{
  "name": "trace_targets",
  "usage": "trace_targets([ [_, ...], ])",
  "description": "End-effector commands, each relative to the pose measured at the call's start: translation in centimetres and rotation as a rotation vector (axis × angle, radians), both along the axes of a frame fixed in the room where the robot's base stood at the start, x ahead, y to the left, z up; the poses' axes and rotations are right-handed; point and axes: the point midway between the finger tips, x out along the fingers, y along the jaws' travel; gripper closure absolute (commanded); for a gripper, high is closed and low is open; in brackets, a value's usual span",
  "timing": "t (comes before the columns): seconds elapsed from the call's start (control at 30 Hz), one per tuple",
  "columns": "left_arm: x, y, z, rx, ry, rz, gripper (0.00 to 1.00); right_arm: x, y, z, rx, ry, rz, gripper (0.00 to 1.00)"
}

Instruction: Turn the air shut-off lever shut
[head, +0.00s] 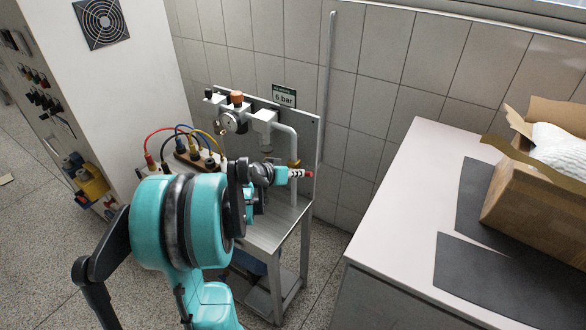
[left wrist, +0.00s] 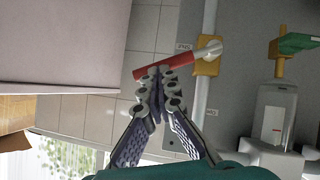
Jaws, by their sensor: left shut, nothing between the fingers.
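The shut-off lever (left wrist: 168,66) has a red handle and a metal end at a yellow valve body (left wrist: 207,68) on a pale pipe. In the left wrist view it lies crosswise to the pipe, slightly tilted. In the head view only its small red tip (head: 309,174) shows, just past the fingers. The yellow valve body (head: 293,163) shows there too. My left gripper (left wrist: 158,76) is shut and empty. Its fingertips are at the side of the red handle, near its middle; I cannot tell if they touch. It also shows in the head view (head: 296,173). My right gripper is out of view.
A metal stand (head: 285,232) carries the pipework, a gauge (head: 229,122) and a "6 bar" sign (head: 284,96). Coloured hoses run on its left. A white-topped counter (head: 400,215) with a cardboard box (head: 530,205) stands at the right.

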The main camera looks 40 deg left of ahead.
Motion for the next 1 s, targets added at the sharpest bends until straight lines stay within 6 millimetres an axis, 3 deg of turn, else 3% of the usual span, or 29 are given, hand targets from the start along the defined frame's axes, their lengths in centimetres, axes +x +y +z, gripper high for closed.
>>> trace_targets([
  [0.3, 0.2, -1.2, -1.5, 0.22, 0.024, -0.002, 1.0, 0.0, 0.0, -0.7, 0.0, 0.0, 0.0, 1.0],
  [1.0, 0.2, -1.5, -2.3, 0.216, 0.024, 0.0, 1.0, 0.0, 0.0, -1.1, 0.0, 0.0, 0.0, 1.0],
])
